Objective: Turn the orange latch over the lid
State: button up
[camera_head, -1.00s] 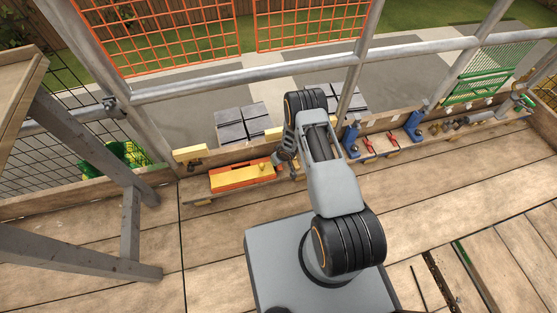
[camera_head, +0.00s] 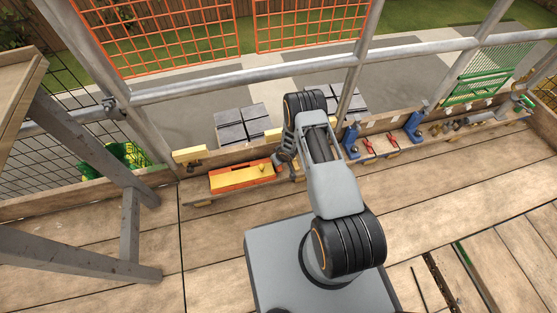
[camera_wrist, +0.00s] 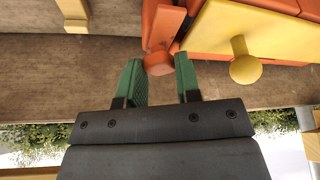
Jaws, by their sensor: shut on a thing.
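The orange latch (camera_wrist: 158,63) sits at the corner of the orange box (camera_wrist: 163,24), beside the yellow lid (camera_wrist: 222,28). A round yellow knob (camera_wrist: 245,68) stands on the lid. My gripper (camera_wrist: 158,66) has its green fingers either side of the latch's end and is shut on it. The latch lies alongside the lid's edge, not across the lid. In the head view, the box (camera_head: 216,188) with its yellow lid (camera_head: 238,178) sits on the plank shelf left of my arm. My gripper's fingertips and the latch cannot be made out there.
Blue clamps (camera_head: 351,141) and red-handled tools (camera_head: 368,145) stand on the shelf right of my arm. A metal rail (camera_head: 230,85) runs above. A timber trestle (camera_head: 75,145) stands at the left. The deck in front of the shelf is mostly clear.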

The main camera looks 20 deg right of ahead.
jog(key=shift+a+f+m+h+b, duration=0.15)
jog(key=shift+m+h+b, duration=0.35)
jog(key=shift+m+b, duration=0.65)
jog(key=shift+m+h+b, duration=0.4)
jog(key=shift+m+b, duration=0.15)
jog(key=shift+m, duration=0.6)
jog(key=m+p, duration=0.1)
jog(key=m+h+p, duration=0.1)
jog(key=shift+a+r+m, duration=0.1)
jog(key=shift+r+m, duration=0.2)
jog(key=shift+r, duration=0.05)
jog(key=m+h+p, duration=0.1)
jog(key=m+p, duration=0.1)
jog(key=shift+a+m, duration=0.1)
jog(key=shift+m, duration=0.2)
jog(key=m, duration=0.2)
jog(key=m+h, duration=0.1)
jog(key=shift+w+f+g, duration=0.1)
jog(key=shift+f+g, duration=0.15)
jog(key=shift+g, duration=0.15)
jog(key=shift+w+m+g+h, duration=0.1)
jog(key=shift+m+g+h, duration=0.35)
jog(key=shift+m, duration=1.25)
